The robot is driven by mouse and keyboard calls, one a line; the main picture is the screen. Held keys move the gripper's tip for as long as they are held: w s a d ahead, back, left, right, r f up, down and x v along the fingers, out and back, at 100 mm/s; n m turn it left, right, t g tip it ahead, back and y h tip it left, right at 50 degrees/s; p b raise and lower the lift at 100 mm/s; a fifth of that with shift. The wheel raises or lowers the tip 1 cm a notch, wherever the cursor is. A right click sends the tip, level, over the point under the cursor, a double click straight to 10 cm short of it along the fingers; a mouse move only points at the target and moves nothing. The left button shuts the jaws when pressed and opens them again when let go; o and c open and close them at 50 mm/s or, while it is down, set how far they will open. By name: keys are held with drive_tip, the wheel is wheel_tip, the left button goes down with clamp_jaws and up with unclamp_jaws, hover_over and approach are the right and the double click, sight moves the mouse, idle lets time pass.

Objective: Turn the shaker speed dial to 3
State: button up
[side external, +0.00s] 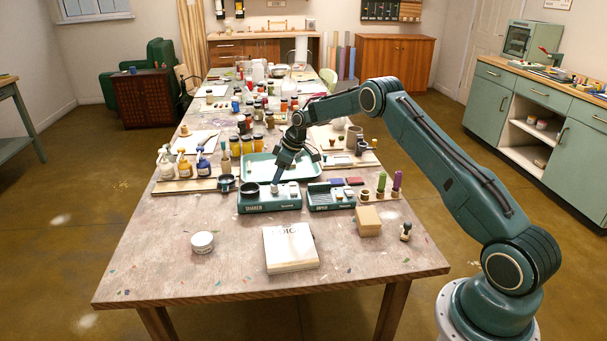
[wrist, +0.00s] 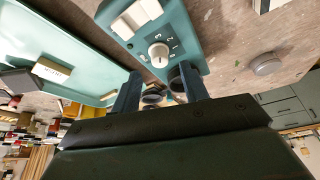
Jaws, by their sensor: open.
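The teal shaker (side external: 268,203), lettered SHAKER on its front, stands on the table with a dark round cup (side external: 249,188) on its left part. In the wrist view a teal device panel (wrist: 187,22) carries a white round speed dial (wrist: 159,54) with small numerals around it and white blocks beside it. I cannot read the dial's setting for sure. My gripper (side external: 276,184) is low over the shaker in the side view. In the wrist view my gripper (wrist: 161,72) is open, its fingers spread on either side of the dial's line, with the dial seen between and beyond the tips. Contact cannot be told.
A second teal device (side external: 331,200) stands close to the right of the shaker. A pale teal tray (side external: 310,163) lies behind. A white jar (side external: 202,242), a white book (side external: 291,251) and a tan block (side external: 368,221) lie in front.

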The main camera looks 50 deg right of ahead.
drive_tip(key=v, duration=1)
drive_tip(key=shift+r, duration=0.15)
drive_tip(key=s+a+r+m+h, duration=0.1)
drive_tip(key=s+a+r, duration=0.65)
drive_tip(key=r, duration=0.25)
drive_tip(key=s+a+r+m, duration=0.1)
drive_tip(key=s+a+r, duration=0.6)
drive_tip(key=s+r, duration=0.2)
drive_tip(key=s+a+f+m, duration=0.1)
drive_tip(key=s+a, duration=0.2)
drive_tip(key=s, duration=1)
drive_tip(key=s+a+f+m+t+h, duration=0.1)
drive_tip(key=s+a+m, duration=0.1)
drive_tip(key=s, duration=1.1)
drive_tip(key=shift+s+a, duration=0.15)
drive_tip(key=shift+a, duration=0.7)
